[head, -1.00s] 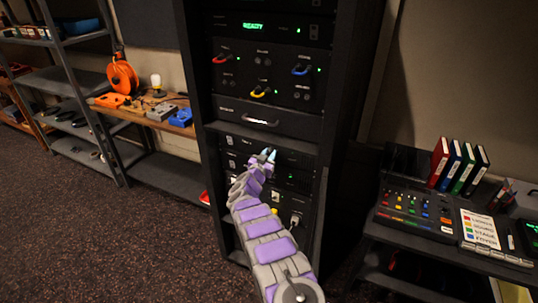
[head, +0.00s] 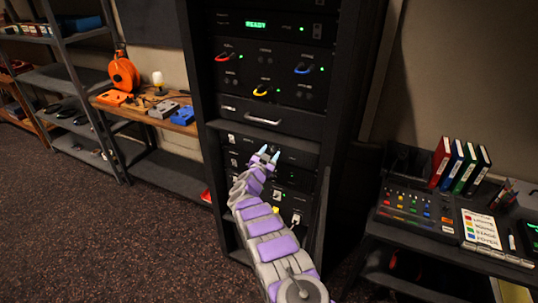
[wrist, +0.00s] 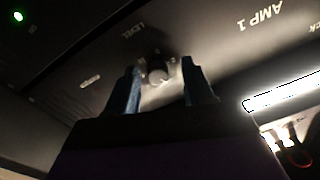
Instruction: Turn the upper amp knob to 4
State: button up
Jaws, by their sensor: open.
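In the wrist view a small round knob (wrist: 157,72) sits under the word LEVEL on a dark panel marked AMP 1 (wrist: 260,17). The panel appears rotated in that view. My gripper (wrist: 160,66) is open, with one blue-grey finger on each side of the knob. I cannot tell whether either finger touches it. The scale marks around the knob are too blurred to read. In the head view my gripper (head: 269,154) is at the lower half of the rack (head: 214,185), and the knob cannot be made out there.
Above my gripper are a drawer with a pale handle (head: 264,120) and a patch panel with red, yellow and blue cables (head: 302,69). A mixing desk (head: 418,208) stands right, and a workbench (head: 184,128) left. The carpet (head: 130,230) in front is clear.

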jog(key=shift+d, duration=0.1)
jog(key=shift+s+r, duration=0.1)
jog(key=shift+s, duration=0.55)
jog(key=p+v, duration=0.2)
jog(key=v, duration=1.4)
jog(key=shift+a, duration=0.35)
jog(key=shift+f, duration=0.2)
